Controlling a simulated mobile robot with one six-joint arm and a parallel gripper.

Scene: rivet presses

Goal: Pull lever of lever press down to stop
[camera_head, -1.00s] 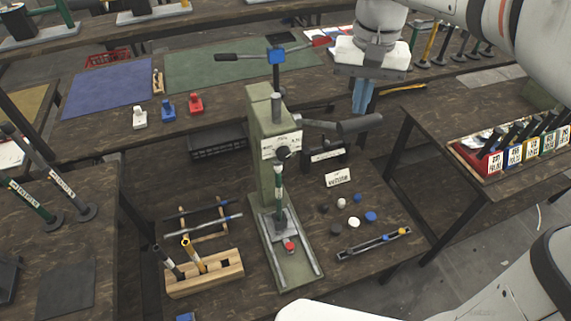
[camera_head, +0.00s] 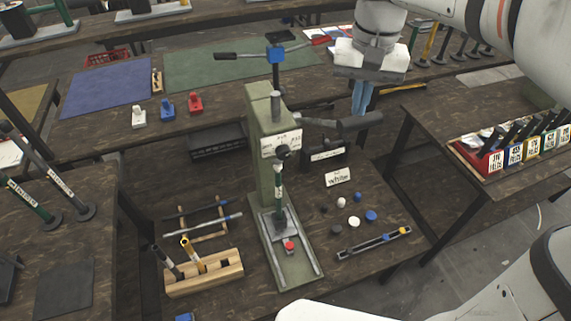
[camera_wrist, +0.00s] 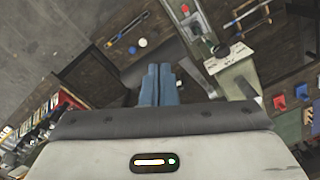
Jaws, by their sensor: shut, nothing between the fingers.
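The lever press (camera_head: 267,165) is a tall green column on a base with rails, standing on the middle table. Its lever (camera_head: 318,123) sticks out to the right near the column's upper part and ends in a thick dark grip (camera_head: 358,123). My gripper (camera_head: 360,112) has blue fingers pointing down, shut and empty, right at the grip in the picture. I cannot tell whether they touch it. In the wrist view the shut fingertips (camera_wrist: 159,68) are close to the lever, and the press column (camera_wrist: 236,72) is to their right.
A wooden block with tools (camera_head: 205,275) stands left of the press base. A white card (camera_head: 338,177), several small knobs and a dark strip (camera_head: 374,243) lie to its right. A box row (camera_head: 510,145) is on the right table.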

